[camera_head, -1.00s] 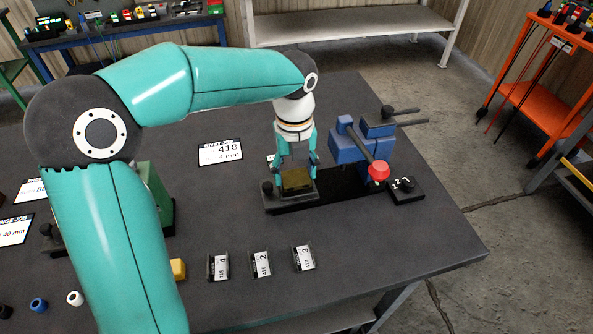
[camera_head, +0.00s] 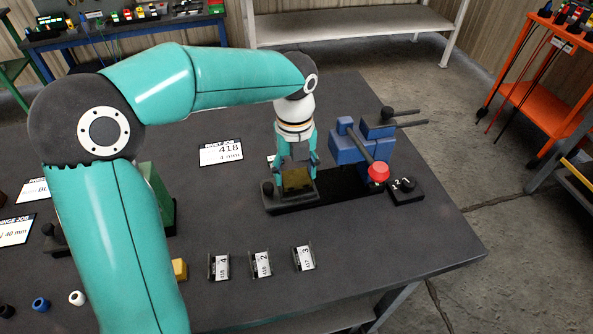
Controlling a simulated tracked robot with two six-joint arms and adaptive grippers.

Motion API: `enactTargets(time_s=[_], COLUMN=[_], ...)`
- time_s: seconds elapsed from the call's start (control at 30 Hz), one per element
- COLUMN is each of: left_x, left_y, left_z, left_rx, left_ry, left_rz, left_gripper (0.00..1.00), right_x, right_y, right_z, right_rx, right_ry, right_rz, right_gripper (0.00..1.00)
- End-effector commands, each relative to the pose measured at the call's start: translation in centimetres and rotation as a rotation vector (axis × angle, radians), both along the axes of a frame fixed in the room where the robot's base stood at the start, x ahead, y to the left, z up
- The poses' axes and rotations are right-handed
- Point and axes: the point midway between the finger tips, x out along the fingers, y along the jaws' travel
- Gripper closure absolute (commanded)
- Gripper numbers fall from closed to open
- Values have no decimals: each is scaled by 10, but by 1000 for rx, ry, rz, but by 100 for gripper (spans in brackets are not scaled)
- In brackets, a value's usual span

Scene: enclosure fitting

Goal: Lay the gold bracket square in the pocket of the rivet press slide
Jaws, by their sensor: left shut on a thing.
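My left gripper (camera_head: 297,168) comes down over the near left end of the rivet press. It is shut on the gold bracket (camera_head: 297,180), which sits low between the fingers at the slide. The slide (camera_head: 272,204) is black, with a dark knob at its left end. The bracket looks to be at or just above the slide's pocket; I cannot tell whether it touches the floor of it, and the pocket is hidden behind it. My right gripper is not in view.
A black selector box (camera_head: 405,190) stands right of the press. Several small numbered holders (camera_head: 261,264) stand in front. A card reading 418, 4 mm (camera_head: 221,152) lies left of the gripper. A yellow block (camera_head: 179,269) is beside my left arm. The table's front right is clear.

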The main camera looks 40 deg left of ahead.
Motion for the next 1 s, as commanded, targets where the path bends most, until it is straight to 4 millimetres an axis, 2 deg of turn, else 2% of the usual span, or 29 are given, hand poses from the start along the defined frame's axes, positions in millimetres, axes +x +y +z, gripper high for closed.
enactTargets(time_s=[1.0], left_x=[0], left_y=[0], left_z=[0], left_rx=[0], left_ry=[-1], left_rz=[0], left_gripper=[83], right_x=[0], right_y=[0], right_z=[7], right_rx=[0], right_ry=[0], right_rz=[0], right_gripper=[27])
